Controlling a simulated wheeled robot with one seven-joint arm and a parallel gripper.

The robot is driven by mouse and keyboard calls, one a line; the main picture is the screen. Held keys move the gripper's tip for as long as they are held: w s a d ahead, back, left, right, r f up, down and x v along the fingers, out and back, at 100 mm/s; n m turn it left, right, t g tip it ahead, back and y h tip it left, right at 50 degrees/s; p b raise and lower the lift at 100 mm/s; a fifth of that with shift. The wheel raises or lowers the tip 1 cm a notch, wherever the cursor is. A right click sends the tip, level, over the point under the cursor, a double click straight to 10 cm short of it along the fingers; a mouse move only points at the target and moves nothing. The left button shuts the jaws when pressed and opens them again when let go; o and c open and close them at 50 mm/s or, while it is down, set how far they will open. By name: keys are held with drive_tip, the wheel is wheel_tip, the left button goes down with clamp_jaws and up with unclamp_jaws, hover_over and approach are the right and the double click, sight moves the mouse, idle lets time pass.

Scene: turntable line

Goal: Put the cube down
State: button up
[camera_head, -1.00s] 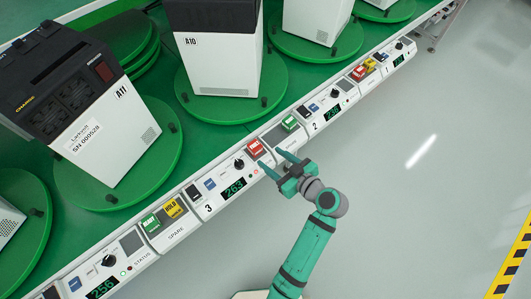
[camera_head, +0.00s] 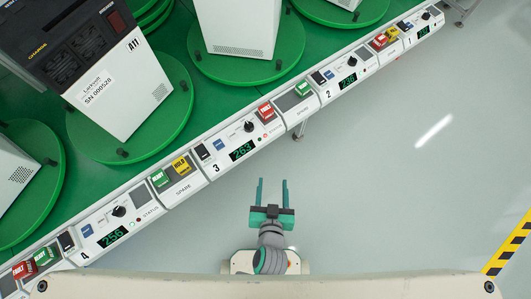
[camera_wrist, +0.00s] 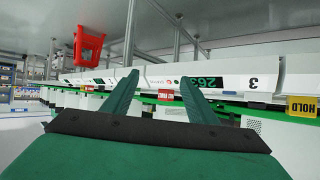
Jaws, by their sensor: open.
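My gripper (camera_head: 272,192) is open, with nothing between its two teal fingers, over the grey floor in front of the control rail. No cube is in my gripper. Block-shaped labelled pieces sit on the rail: a red one (camera_head: 266,111) right of the 263 display, a green one (camera_head: 303,88) further right, and a green START (camera_head: 159,179) and yellow HOLD (camera_head: 181,165) left of panel 3. I cannot tell which one the task means. In the wrist view the open fingers (camera_wrist: 158,85) point toward the rail, with yellow HOLD (camera_wrist: 301,107) at the right.
The rail (camera_head: 208,168) runs diagonally along the green table (camera_head: 228,104). White machines, including A11 (camera_head: 125,95), stand on green round plates. The floor (camera_head: 400,200) right of my gripper is clear.

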drive_tip(key=s+a+r+n+t, duration=0.1)
drive_tip(key=s+a+r+t, duration=0.1)
drive_tip(key=s+r, duration=0.8)
wheel_tip(320, 180, up, 2)
drive_tip(key=shift+s+r+t+y, duration=0.15)
drive_tip(key=shift+t+y, duration=0.15)
drive_tip(key=shift+t, duration=0.3)
drive_tip(key=shift+a, duration=0.1)
idle(1.0)
